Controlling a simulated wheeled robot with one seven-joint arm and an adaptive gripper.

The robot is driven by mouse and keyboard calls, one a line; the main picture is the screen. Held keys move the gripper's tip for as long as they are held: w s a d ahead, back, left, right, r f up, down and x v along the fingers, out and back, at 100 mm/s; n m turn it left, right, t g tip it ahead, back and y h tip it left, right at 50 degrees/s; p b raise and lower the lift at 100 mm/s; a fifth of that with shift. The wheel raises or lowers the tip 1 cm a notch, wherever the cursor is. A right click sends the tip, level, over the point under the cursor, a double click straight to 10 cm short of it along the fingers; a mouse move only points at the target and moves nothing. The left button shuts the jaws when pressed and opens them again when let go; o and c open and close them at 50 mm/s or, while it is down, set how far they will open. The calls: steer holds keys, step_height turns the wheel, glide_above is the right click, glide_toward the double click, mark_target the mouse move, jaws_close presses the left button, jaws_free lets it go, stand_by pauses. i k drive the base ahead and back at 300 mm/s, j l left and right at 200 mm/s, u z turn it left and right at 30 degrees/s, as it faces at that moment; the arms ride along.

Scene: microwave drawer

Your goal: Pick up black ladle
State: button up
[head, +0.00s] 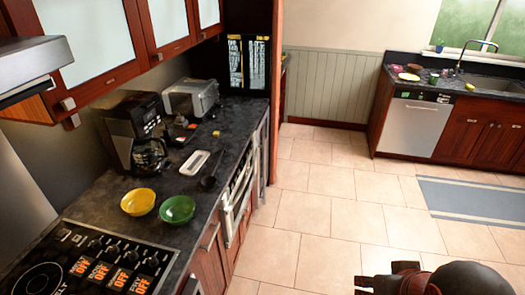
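The black ladle (208,182) appears to lie on the dark countertop (110,190) at the left in the head view. Its round dark bowl is near the counter's front edge, and a thin handle seems to run away toward the back. It is hard to make out against the dark stone. My gripper (385,282) shows partly at the bottom right edge, over the floor and well apart from the counter and ladle. Its fingers are too unclear to tell whether they are open, and nothing can be seen held in it.
A white dish (195,162) lies beside the ladle. A yellow bowl (138,202) and a green bowl (177,209) stand nearer. A coffee maker (135,130) and toaster (192,97) stand behind, under wall cabinets (90,38).

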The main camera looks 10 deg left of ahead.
mark_target(209, 182)
steer(key=i+l+u, duration=0.1)
steer(key=i, duration=0.5)
steer(key=i+l, duration=0.2)
steer(key=i, duration=0.4)
steer(key=i+j+u, duration=0.15)
steer(key=u, duration=0.25)
steer(key=i+u, duration=0.3)
steer(key=u, duration=0.15)
steer(key=i+u, duration=0.25)
steer(key=u, duration=0.15)
steer(key=i+j+u, duration=0.3)
steer(key=i, duration=0.25)
